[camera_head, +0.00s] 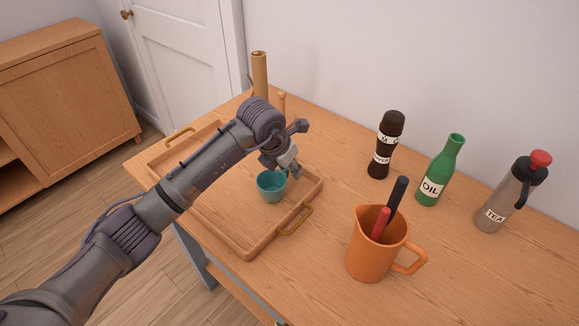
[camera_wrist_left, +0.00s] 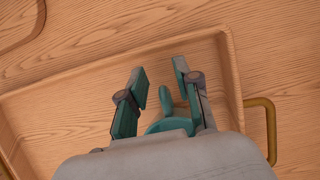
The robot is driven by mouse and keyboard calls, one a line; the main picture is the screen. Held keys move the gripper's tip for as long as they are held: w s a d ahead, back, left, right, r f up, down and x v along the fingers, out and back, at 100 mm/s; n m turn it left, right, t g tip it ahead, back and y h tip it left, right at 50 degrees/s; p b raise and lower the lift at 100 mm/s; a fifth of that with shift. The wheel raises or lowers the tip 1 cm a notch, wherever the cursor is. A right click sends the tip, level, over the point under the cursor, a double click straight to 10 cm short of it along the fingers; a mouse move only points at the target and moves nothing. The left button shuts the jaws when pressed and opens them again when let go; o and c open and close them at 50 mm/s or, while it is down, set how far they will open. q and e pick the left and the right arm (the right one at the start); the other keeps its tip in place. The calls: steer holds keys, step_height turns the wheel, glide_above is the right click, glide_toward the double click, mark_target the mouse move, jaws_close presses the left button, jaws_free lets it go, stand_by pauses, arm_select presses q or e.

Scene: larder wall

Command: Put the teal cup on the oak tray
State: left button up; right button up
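The teal cup (camera_head: 271,188) looks upright and stands inside the oak tray (camera_head: 233,246), near its right end. In the left wrist view the cup (camera_wrist_left: 176,125) is partly hidden by my gripper, and its handle (camera_wrist_left: 165,97) points away from the wrist. My left gripper (camera_head: 284,172) is just behind the cup, at its handle side. In the left wrist view the fingers (camera_wrist_left: 161,82) are apart, one on each side of the handle, with gaps showing. The tray wall (camera_wrist_left: 110,63) also shows there. My right gripper is not in view.
An orange jug (camera_head: 370,252) with utensils stands right of the tray. A dark grinder (camera_head: 384,148), a green oil bottle (camera_head: 438,175) and a tea flask (camera_head: 503,200) stand further right. A wooden roll holder (camera_head: 260,76) stands behind the tray. Brass handles (camera_head: 296,220) stick out from the tray.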

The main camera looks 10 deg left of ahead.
arm_select(q)
steer(key=b+v, duration=0.1)
steer(key=v, duration=1.1)
steer(key=shift+b, duration=0.4)
